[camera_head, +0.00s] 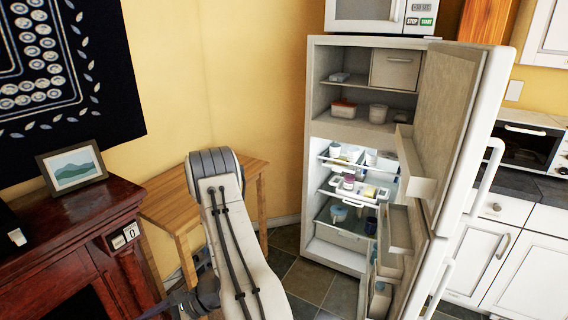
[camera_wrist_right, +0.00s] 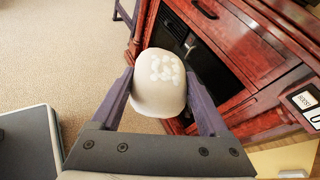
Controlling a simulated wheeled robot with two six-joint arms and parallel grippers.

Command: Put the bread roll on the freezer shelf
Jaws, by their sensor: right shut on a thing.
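The bread roll (camera_wrist_right: 160,85), pale and rounded with whitish marks on top, is in the right wrist view. My right gripper (camera_wrist_right: 160,72) is shut on it, with a dark finger at each side. The roll is above the carpet, in front of a dark red cabinet. The fridge-freezer stands open in the head view. The freezer shelf (camera_head: 352,86) is in its upper compartment, with a small pale item at its left and a drawer box at its right. Neither the roll nor my left gripper shows in the head view.
The open freezer door (camera_head: 459,130) stands out to the right. Containers stand on the freezer floor below the shelf, including a red-and-white tub (camera_head: 343,108). A wooden side table (camera_head: 170,205) and the dark red cabinet (camera_head: 80,215) are at left. My arm fills the lower middle.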

